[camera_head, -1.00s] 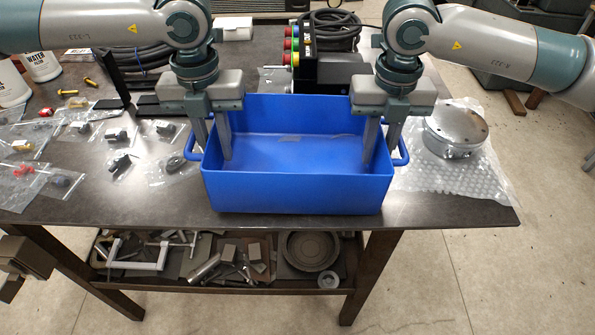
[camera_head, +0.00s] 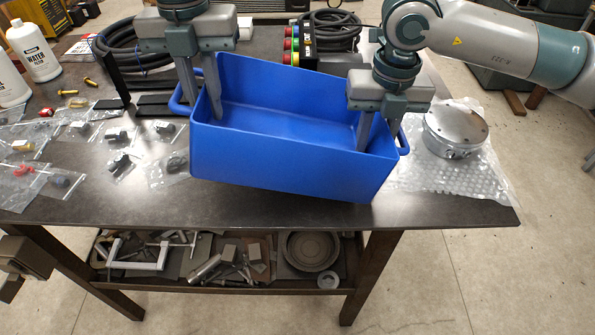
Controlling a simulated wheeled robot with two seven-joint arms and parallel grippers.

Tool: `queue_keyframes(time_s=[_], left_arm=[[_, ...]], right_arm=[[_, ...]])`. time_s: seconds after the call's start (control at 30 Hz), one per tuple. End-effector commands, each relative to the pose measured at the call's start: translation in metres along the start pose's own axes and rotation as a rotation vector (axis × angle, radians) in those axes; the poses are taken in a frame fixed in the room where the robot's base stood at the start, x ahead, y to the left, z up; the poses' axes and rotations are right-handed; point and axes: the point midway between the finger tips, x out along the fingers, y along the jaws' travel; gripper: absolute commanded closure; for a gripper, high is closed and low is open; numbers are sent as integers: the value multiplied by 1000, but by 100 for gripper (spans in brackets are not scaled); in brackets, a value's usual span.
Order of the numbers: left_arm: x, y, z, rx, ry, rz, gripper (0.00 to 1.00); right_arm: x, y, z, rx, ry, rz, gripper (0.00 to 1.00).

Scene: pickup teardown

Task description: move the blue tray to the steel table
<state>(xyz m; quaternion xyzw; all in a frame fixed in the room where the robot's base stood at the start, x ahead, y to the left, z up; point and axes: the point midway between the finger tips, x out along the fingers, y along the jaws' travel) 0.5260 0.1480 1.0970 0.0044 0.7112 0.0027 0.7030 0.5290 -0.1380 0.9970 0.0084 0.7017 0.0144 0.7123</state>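The blue tray (camera_head: 290,165) is an empty deep box with a loop handle on each end. It is tilted, with its left end higher than its right end, above the front of the dark-topped table (camera_head: 130,200). My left gripper (camera_head: 203,103) is shut on the tray's left end wall, one finger inside and one outside by the handle. My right gripper (camera_head: 377,138) holds the right end wall the same way. The tray hides the fingers' outer tips in part. I cannot tell any separate steel table in this view.
Small bagged parts (camera_head: 118,165) lie left of the tray. A round metal part (camera_head: 455,128) sits on bubble wrap (camera_head: 480,178) at the right. White bottles (camera_head: 33,50) and coiled black hose (camera_head: 135,50) stand behind. A lower shelf (camera_head: 220,285) holds tools.

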Motion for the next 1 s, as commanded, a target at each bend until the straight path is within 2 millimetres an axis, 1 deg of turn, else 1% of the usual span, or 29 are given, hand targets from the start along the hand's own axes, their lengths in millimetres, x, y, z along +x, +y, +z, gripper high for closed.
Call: queue_keyframes(time_s=[0.03, 0.23, 0.37, 0.57, 0.8, 1.0], left_arm=[[-12, 4, 3, -11, -15, -11, 78], [-12, 4, 3, -11, -15, -12, 78], [-12, 4, 3, -11, -15, -11, 78], [-12, 5, 4, -12, -18, -11, 78], [-9, 5, 3, -12, -15, -7, 78], [-8, 4, 2, -9, -12, -6, 78]], right_arm=[[12, -16, -2, 18, 21, -44, 78], [10, -16, -2, 18, 21, -43, 78], [4, -15, -1, 18, 20, -41, 78], [-16, -12, 0, 15, 16, -33, 78], [-51, -7, 1, 9, 8, -17, 78], [-72, -3, 1, 5, 3, -8, 78]])
